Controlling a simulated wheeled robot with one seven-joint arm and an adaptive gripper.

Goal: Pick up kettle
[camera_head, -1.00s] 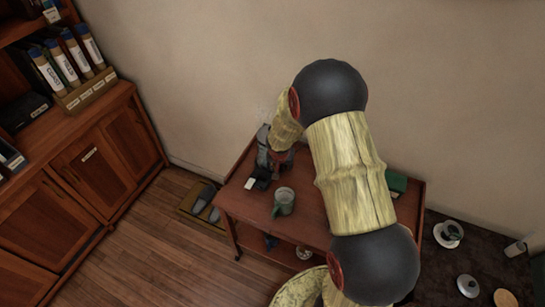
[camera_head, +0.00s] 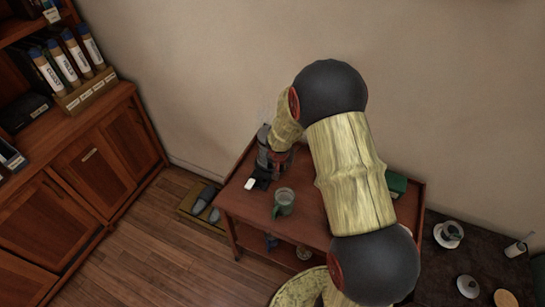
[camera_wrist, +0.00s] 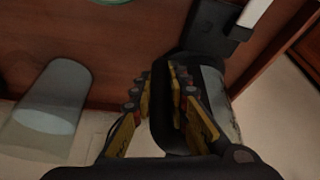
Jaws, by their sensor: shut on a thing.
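The kettle (camera_head: 264,138) stands at the back left of the small wooden table, partly hidden by my wrist in the head view. In the wrist view its grey body (camera_wrist: 214,92) shows to the right of my fingers. My gripper (camera_wrist: 162,82) has its yellow-sided fingers closed around the kettle's dark handle (camera_wrist: 158,125). Much of the handle is hidden by the fingers. I cannot tell whether the kettle is clear of the table.
A green mug (camera_head: 284,201) stands in front of the kettle. A dark object with a white part (camera_head: 249,184) lies beside it. A translucent cylinder (camera_wrist: 50,108) shows at left in the wrist view. A wall (camera_head: 220,80) is close behind the table (camera_head: 245,207).

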